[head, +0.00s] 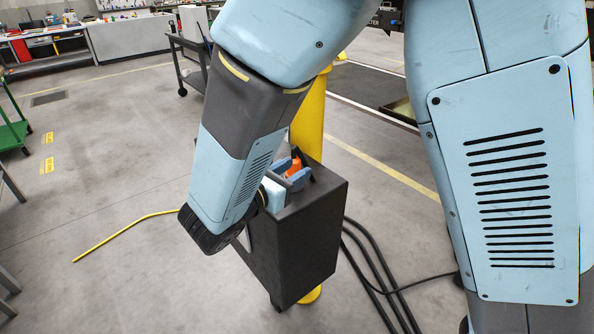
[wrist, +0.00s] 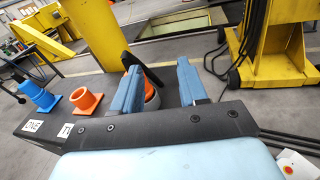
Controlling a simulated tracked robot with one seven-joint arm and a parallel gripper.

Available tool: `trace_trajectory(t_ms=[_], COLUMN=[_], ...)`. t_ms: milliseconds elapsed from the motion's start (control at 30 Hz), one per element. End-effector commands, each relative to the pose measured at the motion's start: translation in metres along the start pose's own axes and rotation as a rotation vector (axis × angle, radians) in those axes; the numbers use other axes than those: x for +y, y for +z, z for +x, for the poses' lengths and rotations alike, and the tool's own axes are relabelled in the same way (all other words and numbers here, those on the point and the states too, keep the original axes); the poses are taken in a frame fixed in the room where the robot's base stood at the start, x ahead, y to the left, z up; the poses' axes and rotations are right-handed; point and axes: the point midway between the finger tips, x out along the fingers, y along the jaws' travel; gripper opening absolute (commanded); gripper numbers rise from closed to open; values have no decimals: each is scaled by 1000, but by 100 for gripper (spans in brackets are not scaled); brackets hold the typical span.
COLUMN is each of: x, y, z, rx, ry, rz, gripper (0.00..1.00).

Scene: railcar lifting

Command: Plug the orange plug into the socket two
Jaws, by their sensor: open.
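My gripper (wrist: 160,82) is open, with its two blue fingers spread in the wrist view. Between and beyond the fingers is an orange piece (wrist: 152,96) with a black bent part (wrist: 141,62), most likely the orange plug; the left finger hides part of it. In the head view, an orange piece (head: 294,166) shows between my gripper's blue fingers (head: 291,177), above the dark box. An orange cone-shaped fitting (wrist: 86,99) and a blue one (wrist: 37,95) stand left of the fingers on the box top. White labels (wrist: 33,125) sit below them; I cannot read them surely.
The dark box (head: 310,245) stands on the floor under my gripper. A yellow post (head: 311,115) rises behind it. Black cables (head: 375,265) and a yellow cable (head: 125,228) lie on the floor. A yellow machine (wrist: 280,52) stands at right in the wrist view.

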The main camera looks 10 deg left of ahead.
Motion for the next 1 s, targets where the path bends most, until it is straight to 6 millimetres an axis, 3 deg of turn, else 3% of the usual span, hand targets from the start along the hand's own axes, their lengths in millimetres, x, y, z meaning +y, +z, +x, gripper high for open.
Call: trace_trajectory(t_ms=[133,300,700,1000], x=[23,32,42,46], y=[-17,-23,-18,-16], z=[-31,-40,21,40], rx=[-62,-91,-91,-90], ry=[120,170,168,168], rz=[-72,-100,-99,-99], gripper=[43,43,43,43])
